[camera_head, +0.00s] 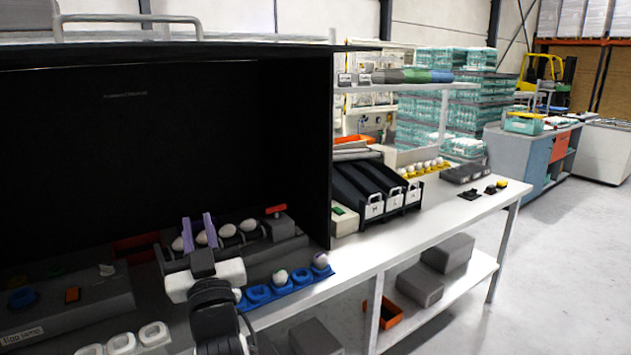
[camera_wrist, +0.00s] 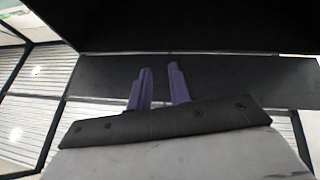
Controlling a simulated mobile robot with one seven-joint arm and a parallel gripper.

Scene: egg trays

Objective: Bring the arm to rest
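My gripper (camera_head: 198,233) is at the lower left of the head view, with its two purple fingers pointing up. It stands in front of a row of white eggs (camera_head: 228,230) inside the black booth (camera_head: 170,130). In the wrist view, my gripper (camera_wrist: 158,88) shows its purple fingers slightly apart, with a dark gap and nothing between them. Beyond the fingertips is only a dark panel. My arm comes up from the bottom edge of the head view.
White cups (camera_head: 122,343) stand at the lower left. Black sloped lanes (camera_head: 370,185) and a yellow tray (camera_head: 408,174) with eggs are further right on the white table (camera_head: 440,215).

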